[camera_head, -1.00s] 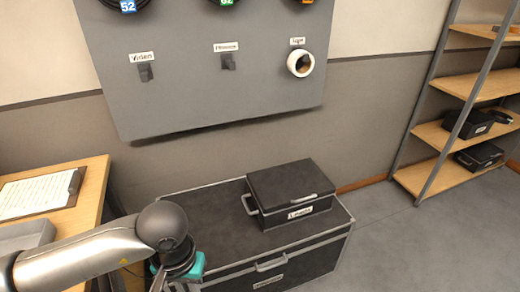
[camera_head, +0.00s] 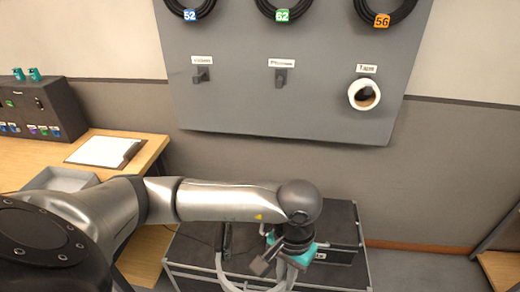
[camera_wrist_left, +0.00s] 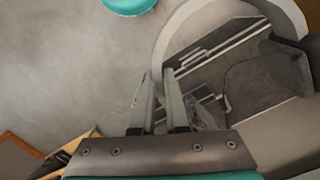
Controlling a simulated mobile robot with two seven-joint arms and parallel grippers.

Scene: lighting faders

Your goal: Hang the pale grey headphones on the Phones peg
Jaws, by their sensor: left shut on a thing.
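The pale grey headphones (camera_head: 226,274) hang from my left gripper (camera_head: 264,264), low in the head view, above the black trunk. Their curved band (camera_wrist_left: 168,38) and a dark ear cup (camera_wrist_left: 286,66) also show in the left wrist view. My left gripper's fingers (camera_wrist_left: 160,90) are close together there, shut on the headphones; the exact grip spot is hard to see. The Phones peg (camera_head: 281,78), a dark hook under a blurred white label, is bare on the grey board, well above the gripper. My right gripper is out of view.
The grey board (camera_head: 320,115) also has a bare peg (camera_head: 202,76) at left and a white tape roll (camera_head: 364,95) at right. Cable coils hang above. A wooden desk (camera_head: 148,145) stands left, a black trunk (camera_head: 190,250) below, and a shelf edge (camera_head: 500,268) at right.

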